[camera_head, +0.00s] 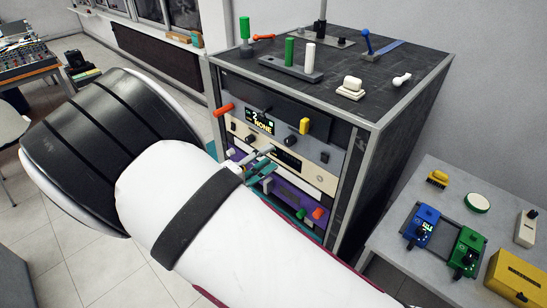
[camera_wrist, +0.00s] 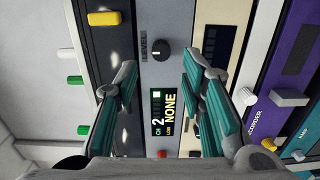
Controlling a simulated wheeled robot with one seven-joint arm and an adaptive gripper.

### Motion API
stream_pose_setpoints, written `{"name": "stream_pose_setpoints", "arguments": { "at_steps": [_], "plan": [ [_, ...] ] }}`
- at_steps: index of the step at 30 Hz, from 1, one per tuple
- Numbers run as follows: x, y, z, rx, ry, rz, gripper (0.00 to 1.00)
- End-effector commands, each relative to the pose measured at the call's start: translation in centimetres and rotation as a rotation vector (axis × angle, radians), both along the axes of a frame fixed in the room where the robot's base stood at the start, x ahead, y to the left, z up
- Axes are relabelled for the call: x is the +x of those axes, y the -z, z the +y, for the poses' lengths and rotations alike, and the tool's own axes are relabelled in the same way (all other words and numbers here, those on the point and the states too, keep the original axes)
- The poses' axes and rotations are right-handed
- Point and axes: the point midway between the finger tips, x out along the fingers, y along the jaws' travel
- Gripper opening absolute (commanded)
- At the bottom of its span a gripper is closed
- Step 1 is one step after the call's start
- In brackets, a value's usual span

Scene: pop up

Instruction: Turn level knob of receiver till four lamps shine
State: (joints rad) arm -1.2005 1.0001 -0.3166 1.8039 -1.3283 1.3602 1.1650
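The receiver is a grey rack panel (camera_wrist: 150,17) with a dark display (camera_wrist: 162,110), which also shows in the head view (camera_head: 260,121). The display reads CH 2, LOW and NONE, with one green square lit. The black level knob (camera_wrist: 160,50) sits beside the LEVEL lettering, its white mark toward the top of the wrist view. My gripper (camera_wrist: 160,62) is open, with teal-padded fingers on either side of the knob and display in the picture. Nothing is between the fingertips; contact with the knob is not visible. In the head view, my arm partly hides the rack's lower left.
A yellow switch (camera_wrist: 104,18) stands out from the dark panel beside the receiver. A cream panel and a purple recorder panel (camera_wrist: 295,60) with a light knob (camera_wrist: 288,97) lie on the other side. Several handles and switches stand on the rack top (camera_head: 390,62). A side table (camera_head: 395,215) holds coloured boxes.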

Motion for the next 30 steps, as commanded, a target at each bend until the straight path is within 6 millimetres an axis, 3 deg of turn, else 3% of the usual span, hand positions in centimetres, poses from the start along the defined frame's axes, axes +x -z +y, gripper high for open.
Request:
{"name": "stream_pose_setpoints", "arguments": {
  "at_steps": [3,7,26,30],
  "plan": [
    [0.0,0.3,0.9,-0.012,-0.03,-0.017,0.37],
    [0.6,0.4,0.5,-0.013,-0.031,-0.019,0.37],
    [7.1,0.5,-4.7,-0.012,-0.027,-0.017,0.37],
    [7.0,0.4,-4.6,-0.012,-0.03,-0.016,0.09]
  ]
}}
